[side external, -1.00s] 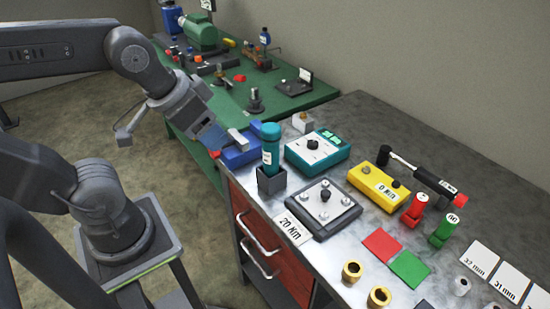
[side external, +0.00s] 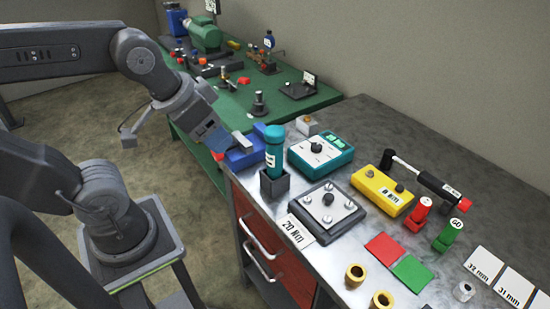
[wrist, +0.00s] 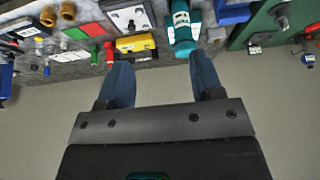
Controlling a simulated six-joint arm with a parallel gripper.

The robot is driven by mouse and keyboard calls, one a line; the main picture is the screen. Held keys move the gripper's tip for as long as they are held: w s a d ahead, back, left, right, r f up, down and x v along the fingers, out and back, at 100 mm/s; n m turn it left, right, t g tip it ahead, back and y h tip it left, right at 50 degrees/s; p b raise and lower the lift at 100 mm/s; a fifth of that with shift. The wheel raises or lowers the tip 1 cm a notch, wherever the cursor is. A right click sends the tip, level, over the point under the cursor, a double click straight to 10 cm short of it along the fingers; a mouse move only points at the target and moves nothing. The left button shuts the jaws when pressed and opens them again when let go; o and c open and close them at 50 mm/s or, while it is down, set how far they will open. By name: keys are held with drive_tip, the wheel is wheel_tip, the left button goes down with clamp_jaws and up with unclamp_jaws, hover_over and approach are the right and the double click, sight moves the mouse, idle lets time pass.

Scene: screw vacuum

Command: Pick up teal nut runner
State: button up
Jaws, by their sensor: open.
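The teal nut runner (side external: 274,150) stands upright in a dark square holder (side external: 275,184) at the near left edge of the metal bench. It also shows in the wrist view (wrist: 181,22), at the top, just beyond the gap between my fingers. My gripper (side external: 222,150) is left of the nut runner in the side view, apart from it. In the wrist view my gripper (wrist: 161,78) has its two blue fingers spread with nothing between them.
A blue block (side external: 243,152) lies close beside my gripper. A teal control box (side external: 321,151), a yellow box (side external: 381,190) and a grey plate with knobs (side external: 327,209) stand right of the holder. A green table (side external: 225,118) lies behind.

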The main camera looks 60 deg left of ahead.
drive_tip(key=shift+o, duration=1)
